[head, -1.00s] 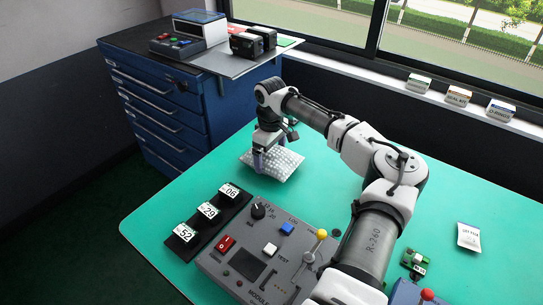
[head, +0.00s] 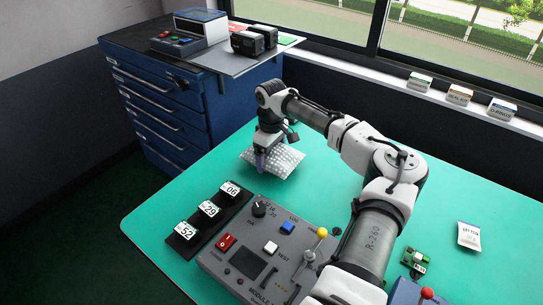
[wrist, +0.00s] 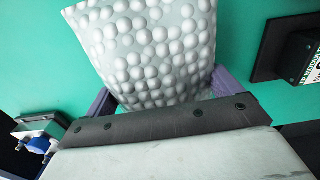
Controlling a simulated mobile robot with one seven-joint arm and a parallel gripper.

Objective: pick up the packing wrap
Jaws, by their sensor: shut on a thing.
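The packing wrap (head: 284,161) is a pale grey-white bubble sheet on the green table, in the middle of the head view. It also fills the upper middle of the wrist view (wrist: 150,45), with its near end between my fingers. My gripper (head: 262,160) is at the wrap's left part and is shut on it. In the wrist view the two purple fingers of my gripper (wrist: 160,90) stand at either side of the wrap's near end. The fingertips are partly hidden by the wrap and the dark gripper body. I cannot tell whether the wrap touches the table.
A grey control module (head: 265,250) with knob, buttons and lever stands just in front of the wrap. A black rack (head: 207,220) with numbered tags lies to its left. A white packet (head: 469,235) and a green circuit board (head: 415,258) lie at right. The table (head: 330,190) right of the wrap is clear.

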